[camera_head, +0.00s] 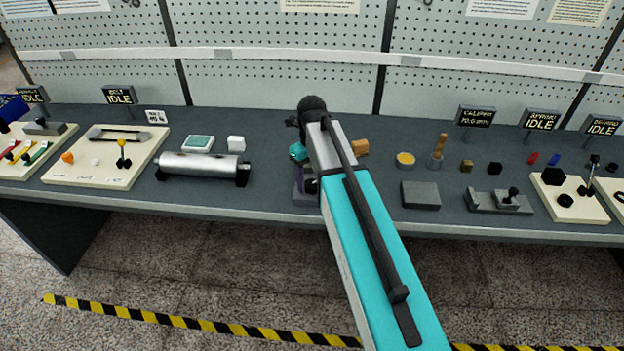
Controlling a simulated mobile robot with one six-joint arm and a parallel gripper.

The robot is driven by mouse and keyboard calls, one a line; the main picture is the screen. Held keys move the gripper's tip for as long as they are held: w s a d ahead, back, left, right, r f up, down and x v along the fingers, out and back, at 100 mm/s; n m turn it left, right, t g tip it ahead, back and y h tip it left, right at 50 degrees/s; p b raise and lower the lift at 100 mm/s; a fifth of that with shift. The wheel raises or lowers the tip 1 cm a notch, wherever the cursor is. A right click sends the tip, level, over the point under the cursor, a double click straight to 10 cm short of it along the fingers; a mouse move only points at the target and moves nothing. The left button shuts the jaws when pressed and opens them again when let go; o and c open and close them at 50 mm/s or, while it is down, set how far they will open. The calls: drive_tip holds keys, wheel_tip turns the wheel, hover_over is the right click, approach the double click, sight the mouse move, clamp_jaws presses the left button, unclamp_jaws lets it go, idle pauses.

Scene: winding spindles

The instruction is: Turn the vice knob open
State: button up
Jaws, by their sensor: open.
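A grey block-like fixture (304,198), which looks like the vice, sits near the front edge of the bench, mid-picture. My arm hides most of it. A small dark round part (312,186) shows on it and may be the knob; I cannot tell how far it is turned. My gripper (301,176) points down at this fixture from behind my forearm. It is open, but its fingers are small and mostly hidden. I cannot tell whether they touch the knob.
To the right are a grey block (420,194) and a grey slide fixture with a black knob (498,202). A pegboard wall (270,80) stands behind the bench.

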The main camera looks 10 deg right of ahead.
drive_tip(key=shift+f, duration=0.6)
drive_tip(key=c, duration=1)
drive_tip(key=shift+c, duration=0.2)
